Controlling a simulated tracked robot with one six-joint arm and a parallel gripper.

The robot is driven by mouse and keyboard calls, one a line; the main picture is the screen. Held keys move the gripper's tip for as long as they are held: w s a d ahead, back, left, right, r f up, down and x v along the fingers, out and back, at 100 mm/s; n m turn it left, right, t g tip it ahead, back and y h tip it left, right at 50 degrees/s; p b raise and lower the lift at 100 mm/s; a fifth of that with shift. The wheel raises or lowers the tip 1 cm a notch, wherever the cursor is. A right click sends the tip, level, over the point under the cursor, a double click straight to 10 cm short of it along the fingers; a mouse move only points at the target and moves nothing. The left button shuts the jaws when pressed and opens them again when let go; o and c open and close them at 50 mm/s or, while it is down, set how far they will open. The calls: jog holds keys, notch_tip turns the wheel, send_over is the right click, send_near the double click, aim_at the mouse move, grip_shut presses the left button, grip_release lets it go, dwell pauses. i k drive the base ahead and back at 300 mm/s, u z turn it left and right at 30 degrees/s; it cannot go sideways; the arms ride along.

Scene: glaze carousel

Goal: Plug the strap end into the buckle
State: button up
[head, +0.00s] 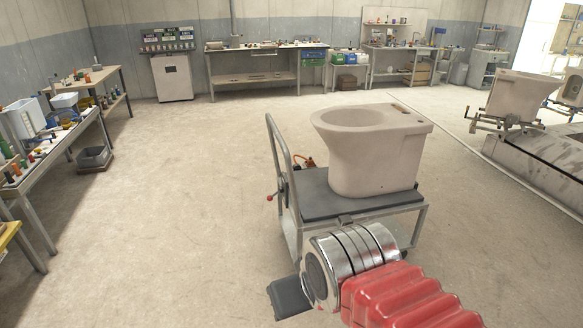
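No strap end or buckle can be clearly made out. A pale toilet bowl (374,150) stands upright on the dark top of a wheeled cart (313,190). A small orange item (307,162) shows behind the bowl's left side, partly hidden; I cannot tell whether it belongs to a strap. A small dark piece sits at the cart top's front edge, too small to identify. My gripper (290,297) is at the bottom centre, in front of the cart, at the end of my red-sleeved arm. Only a dark block shows there, and its fingers cannot be made out.
The cart's handle rail (287,165) rises at its left, with a red-knobbed lever (270,198). A cluttered workbench (45,150) stands left. A conveyor (540,165) carrying another bowl (515,95) stands right. Benches line the back wall. The floor left of the cart is clear.

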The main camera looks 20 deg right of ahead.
aim_at(345, 220)
jog(key=u, duration=0.1)
jog(key=i, duration=0.8)
jog(key=u, duration=0.3)
jog(key=i, duration=3.05)
jog(key=z, duration=0.3)
jog(key=i, duration=0.7)
jog(key=z, duration=0.55)
jog(key=i, duration=0.65)
jog(key=z, duration=0.45)
